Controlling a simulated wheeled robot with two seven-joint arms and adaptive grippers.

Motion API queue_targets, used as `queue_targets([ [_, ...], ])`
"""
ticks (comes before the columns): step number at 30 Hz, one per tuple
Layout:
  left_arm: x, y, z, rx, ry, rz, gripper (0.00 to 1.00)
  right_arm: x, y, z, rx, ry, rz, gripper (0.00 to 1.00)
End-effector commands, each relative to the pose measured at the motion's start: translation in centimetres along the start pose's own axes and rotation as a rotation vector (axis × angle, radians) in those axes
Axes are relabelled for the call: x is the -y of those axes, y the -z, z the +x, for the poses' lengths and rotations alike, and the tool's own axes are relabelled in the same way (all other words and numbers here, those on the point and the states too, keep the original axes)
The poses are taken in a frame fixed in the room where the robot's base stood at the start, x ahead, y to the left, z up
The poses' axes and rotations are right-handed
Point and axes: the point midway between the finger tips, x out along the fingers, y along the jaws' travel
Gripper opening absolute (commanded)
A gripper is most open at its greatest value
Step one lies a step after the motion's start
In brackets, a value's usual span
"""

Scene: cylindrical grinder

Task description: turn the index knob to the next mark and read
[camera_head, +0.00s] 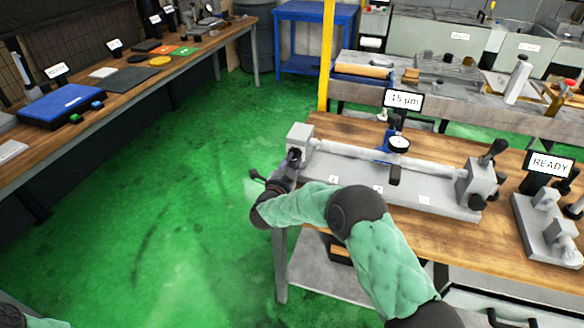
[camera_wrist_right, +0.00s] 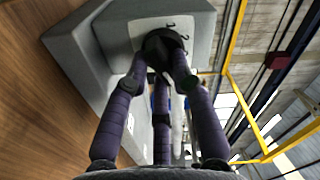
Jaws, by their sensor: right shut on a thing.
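The index knob (camera_wrist_right: 163,42) is a dark round knob on the face of a grey headstock block, seen in the right wrist view. A white plate with black marks lies behind it; the knob and fingers cover part of it. My right gripper (camera_head: 293,158) is at the left end of the bench fixture in the head view, its fingers closed around the knob. The headstock (camera_head: 299,136) holds one end of a pale bar (camera_head: 350,153). A dial gauge (camera_head: 399,144) stands over the bar, and a display (camera_head: 403,100) above it reads 15 µm. My left gripper is not seen.
A tailstock (camera_head: 477,184) stands at the bar's right end. A READY sign (camera_head: 550,166) and a grey fixture (camera_head: 550,228) are further right on the wooden bench. A yellow post (camera_head: 326,60) rises behind. Green floor (camera_head: 190,180) lies open to the left.

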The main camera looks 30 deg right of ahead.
Motion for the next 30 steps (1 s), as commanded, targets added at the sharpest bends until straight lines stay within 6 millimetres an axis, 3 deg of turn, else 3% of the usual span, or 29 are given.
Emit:
queue_targets([
  [21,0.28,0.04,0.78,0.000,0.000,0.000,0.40,-0.09,-0.09,-0.03,0.002,-0.002,0.078,0.00],
  [22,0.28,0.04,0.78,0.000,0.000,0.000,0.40,-0.09,-0.09,-0.03,0.002,-0.002,0.078,0.33],
  [24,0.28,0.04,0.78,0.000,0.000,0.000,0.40,-0.09,-0.09,-0.03,0.002,-0.001,0.078,0.49],
  [30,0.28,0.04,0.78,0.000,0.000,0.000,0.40,-0.06,-0.07,-0.02,0.001,-0.001,0.078,0.49],
])
